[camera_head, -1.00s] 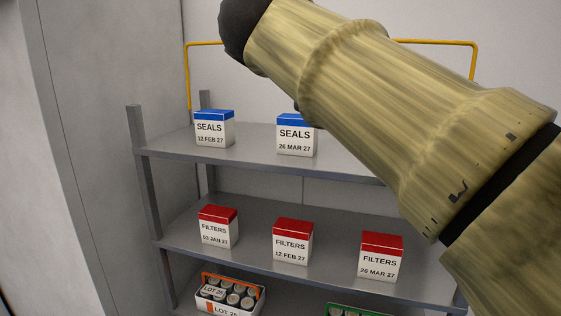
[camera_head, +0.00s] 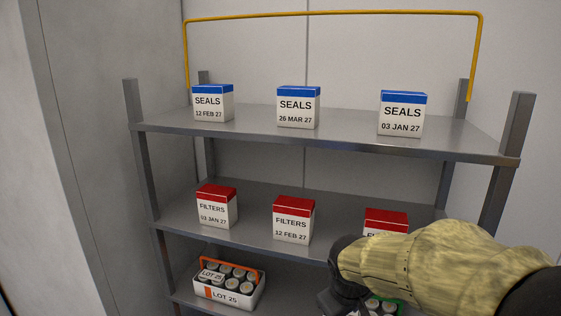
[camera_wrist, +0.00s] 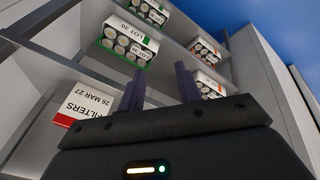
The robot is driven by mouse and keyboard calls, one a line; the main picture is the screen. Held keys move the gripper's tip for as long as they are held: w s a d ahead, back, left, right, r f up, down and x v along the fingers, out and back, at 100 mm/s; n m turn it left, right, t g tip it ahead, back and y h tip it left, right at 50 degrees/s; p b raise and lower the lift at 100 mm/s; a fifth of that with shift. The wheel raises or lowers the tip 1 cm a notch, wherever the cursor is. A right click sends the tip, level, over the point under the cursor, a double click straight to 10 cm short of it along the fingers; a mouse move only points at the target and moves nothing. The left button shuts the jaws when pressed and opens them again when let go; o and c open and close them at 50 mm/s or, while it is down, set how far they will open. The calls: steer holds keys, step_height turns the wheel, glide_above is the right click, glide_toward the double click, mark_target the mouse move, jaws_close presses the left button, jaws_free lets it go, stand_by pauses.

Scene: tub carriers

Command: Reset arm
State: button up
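My gripper is low at the right of the head view, where my arm hides most of it. In the wrist view my gripper (camera_wrist: 160,80) shows two dark fingers standing apart with nothing between them. A box labelled FILTERS 26 MAR 27 (camera_wrist: 82,108) is left of the fingers in the wrist view. A carrier with a green handle (camera_wrist: 128,45) and a LOT 30 label lies beyond the fingertips, apart from them.
A grey shelf rack (camera_head: 330,135) holds blue-topped SEALS boxes (camera_head: 298,107) above red-topped FILTERS boxes (camera_head: 293,220). A LOT 25 carrier (camera_head: 228,290) with an orange handle stands on the lower shelf. A yellow rail (camera_head: 330,13) rises behind the top shelf.

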steer(key=s+d+f+m+g+y+b, duration=0.1)
steer(key=s+d+f+m+b, duration=0.1)
steer(key=s+f+m, duration=0.3)
steer(key=s+f, duration=0.3)
steer(key=f, duration=0.4)
steer(key=shift+s+m, duration=0.2)
steer(key=shift+m, duration=0.1)
